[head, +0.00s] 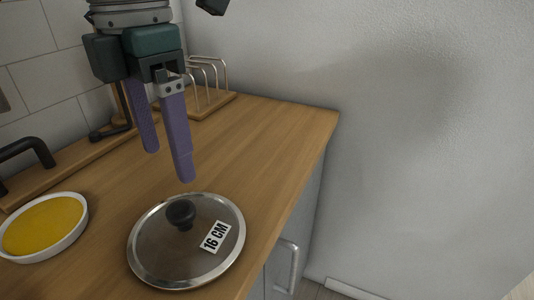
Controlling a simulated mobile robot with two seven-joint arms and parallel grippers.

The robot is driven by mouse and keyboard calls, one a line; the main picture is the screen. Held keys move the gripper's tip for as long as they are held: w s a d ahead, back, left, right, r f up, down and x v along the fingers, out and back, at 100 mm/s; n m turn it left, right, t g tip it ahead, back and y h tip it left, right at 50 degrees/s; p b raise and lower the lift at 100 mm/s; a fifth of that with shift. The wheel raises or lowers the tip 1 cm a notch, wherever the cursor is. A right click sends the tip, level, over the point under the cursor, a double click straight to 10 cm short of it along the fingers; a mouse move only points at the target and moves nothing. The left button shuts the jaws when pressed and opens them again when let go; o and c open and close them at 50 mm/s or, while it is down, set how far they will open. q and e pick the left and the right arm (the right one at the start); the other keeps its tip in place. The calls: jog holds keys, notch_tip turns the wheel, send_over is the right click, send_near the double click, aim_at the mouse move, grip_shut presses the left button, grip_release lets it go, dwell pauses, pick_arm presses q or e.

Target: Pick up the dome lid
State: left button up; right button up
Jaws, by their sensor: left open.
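The dome lid (162,259) lies flat on the wooden counter in the head view, near the front edge. It is round, with a metal rim, a dark knob on top and a white label reading "16 CM". My left gripper (168,168) points down above the counter, a little behind and above the lid. Its two purple fingers are apart, with nothing between them. The fingers do not touch the lid. My right gripper is not in view.
A white dish with yellow contents (82,229) stands left of the lid. A wooden rack with metal wires (212,104) stands behind the gripper, by the wall. A black handle (27,147) shows at the left. The counter (262,138) is clear right of the gripper.

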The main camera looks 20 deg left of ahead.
aim_at(180, 208)
pick_arm(q)
jog(key=f, duration=0.3)
jog(key=shift+s+d, duration=0.1)
jog(key=shift+s, duration=0.15)
notch_tip(180, 208, down, 5)
jog(key=shift+f+p, duration=0.1)
jog(key=shift+p, duration=0.25)
grip_shut()
dwell(0.5)
